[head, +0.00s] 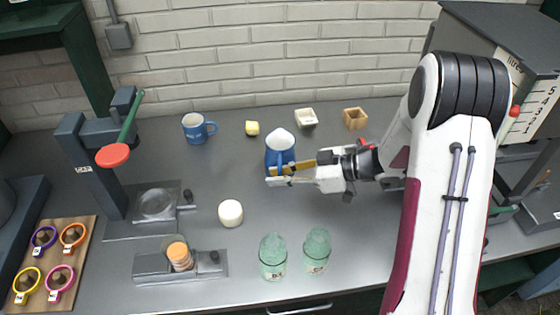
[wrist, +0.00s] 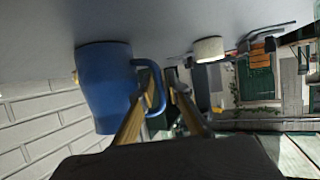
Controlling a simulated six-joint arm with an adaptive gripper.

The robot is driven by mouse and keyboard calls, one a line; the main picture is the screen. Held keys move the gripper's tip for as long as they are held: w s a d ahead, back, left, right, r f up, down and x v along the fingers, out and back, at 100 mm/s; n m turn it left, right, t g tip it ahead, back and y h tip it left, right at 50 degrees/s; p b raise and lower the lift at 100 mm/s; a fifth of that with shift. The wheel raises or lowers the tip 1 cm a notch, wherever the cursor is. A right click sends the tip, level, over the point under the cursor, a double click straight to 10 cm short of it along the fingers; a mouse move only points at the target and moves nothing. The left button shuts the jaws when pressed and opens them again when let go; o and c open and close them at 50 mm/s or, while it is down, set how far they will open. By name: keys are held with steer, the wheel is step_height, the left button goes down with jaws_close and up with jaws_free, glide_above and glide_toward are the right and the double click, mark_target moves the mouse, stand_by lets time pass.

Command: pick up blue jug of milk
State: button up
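The blue jug (head: 280,147) with white milk at its top stands upright on the grey bench in the head view, towards the back middle. In the wrist view the jug (wrist: 103,85) fills the left of centre, with its handle (wrist: 161,88) on its right side. My gripper (head: 280,175) reaches in from the right at the jug's near side. In the wrist view my gripper (wrist: 162,80) has its fingers apart, one on each side of the handle. Whether either finger touches the handle cannot be told. The fingers partly hide the lower jug in the head view.
A blue mug (head: 194,128) stands left of the jug. A yellow piece (head: 252,128), white dish (head: 306,118) and wooden box (head: 355,118) sit behind. A white round piece (head: 230,213) and two green jars (head: 272,262) stand in front. The bench between is clear.

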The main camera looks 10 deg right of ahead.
steer(key=shift+c, duration=0.4)
jaws_close()
steer(key=shift+r, duration=0.35)
steer(key=shift+r, duration=4.55)
steer(key=shift+r, duration=0.15)
